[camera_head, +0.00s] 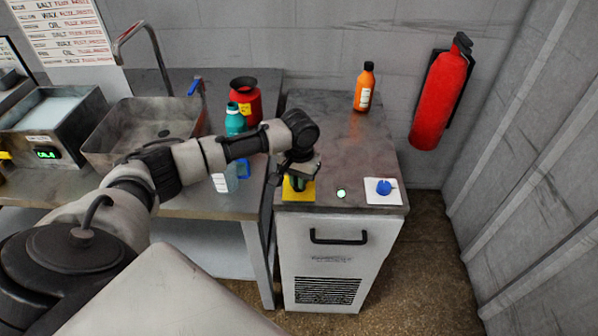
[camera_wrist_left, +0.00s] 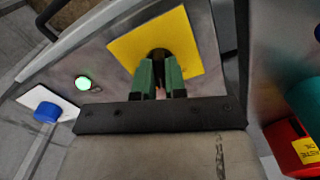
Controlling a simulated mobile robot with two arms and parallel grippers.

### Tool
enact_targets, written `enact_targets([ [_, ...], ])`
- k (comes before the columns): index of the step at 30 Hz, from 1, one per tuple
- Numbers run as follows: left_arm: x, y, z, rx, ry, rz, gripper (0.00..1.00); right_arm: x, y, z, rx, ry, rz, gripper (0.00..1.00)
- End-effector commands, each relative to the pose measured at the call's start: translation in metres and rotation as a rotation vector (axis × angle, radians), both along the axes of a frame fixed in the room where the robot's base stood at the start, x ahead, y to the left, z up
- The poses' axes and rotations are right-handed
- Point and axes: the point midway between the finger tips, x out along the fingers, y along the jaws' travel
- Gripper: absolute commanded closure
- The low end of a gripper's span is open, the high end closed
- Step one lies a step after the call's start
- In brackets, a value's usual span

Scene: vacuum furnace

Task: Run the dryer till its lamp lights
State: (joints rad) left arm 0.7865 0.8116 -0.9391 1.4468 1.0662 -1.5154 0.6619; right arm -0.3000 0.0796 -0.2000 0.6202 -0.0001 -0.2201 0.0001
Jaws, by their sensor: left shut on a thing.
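The dryer appears to be the grey cabinet (camera_head: 330,240) with a dark top, black handle and front grille. On its top are a yellow square plate (camera_head: 305,194), a round lamp (camera_head: 341,193) glowing green, and a blue knob (camera_head: 384,187) on a white plate. My left gripper (camera_head: 298,184) points down at the yellow plate, shut on a dark knob there, mostly hidden by the fingers. In the left wrist view, the green fingers (camera_wrist_left: 160,80) meet the dark knob (camera_wrist_left: 159,54) on the yellow plate (camera_wrist_left: 182,42). The lit lamp (camera_wrist_left: 83,83) shows to their left.
An orange bottle (camera_head: 364,88) stands at the back of the cabinet top. A red fire extinguisher (camera_head: 440,95) hangs on the wall at right. The bench at left holds a sink (camera_head: 130,135), a red container (camera_head: 245,97) and a teal bottle (camera_head: 234,121), close to my left arm.

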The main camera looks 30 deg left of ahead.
Motion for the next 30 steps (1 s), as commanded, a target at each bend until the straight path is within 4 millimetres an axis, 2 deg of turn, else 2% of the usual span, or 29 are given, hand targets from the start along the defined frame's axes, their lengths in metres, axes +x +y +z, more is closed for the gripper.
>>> enact_targets([
  [1, -0.001, -0.001, 0.008, -0.002, 0.005, 0.038, 1.00, 0.000, 0.000, 0.019, 0.000, 0.000, 0.000, 0.56],
  [3, -0.001, -0.001, 0.009, -0.002, 0.005, 0.099, 1.00, 0.000, 0.000, 0.032, 0.000, 0.000, 0.000, 0.56],
  [15, -0.001, -0.001, 0.008, -0.003, 0.004, 0.478, 1.00, 0.000, 0.000, 0.098, 0.000, 0.000, 0.000, 0.56],
  [21, 0.000, -0.001, 0.006, -0.001, 0.003, 0.648, 1.00, 0.000, 0.000, 0.121, 0.000, 0.000, 0.000, 0.56],
  [30, 0.000, 0.000, 0.004, 0.000, 0.000, 0.828, 1.00, 0.000, 0.000, 0.141, 0.000, 0.000, 0.000, 0.56],
])
